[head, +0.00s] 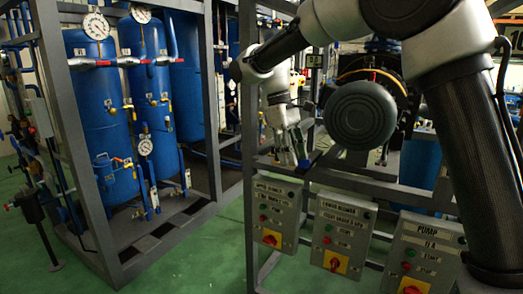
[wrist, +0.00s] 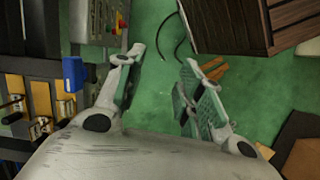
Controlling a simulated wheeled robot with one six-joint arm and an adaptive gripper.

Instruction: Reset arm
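My gripper (head: 292,160) hangs at the end of my bent arm in the middle of the head view, near the upper edge of the grey frame with the control boxes. In the wrist view my gripper (wrist: 165,90) has its two green-padded fingers spread well apart. Nothing is between the fingers; green floor shows there. The gripper is open and empty. In the head view my arm's links cross the upper right and hide part of the machinery behind.
Control boxes labelled upper blower (head: 273,213), lower blower (head: 339,236) and pump (head: 423,256) stand below my arm. Blue tanks (head: 100,115) with gauges stand in a grey frame at left. A round dark motor (head: 360,115) is beside the gripper. Green floor (head: 205,262) is clear between.

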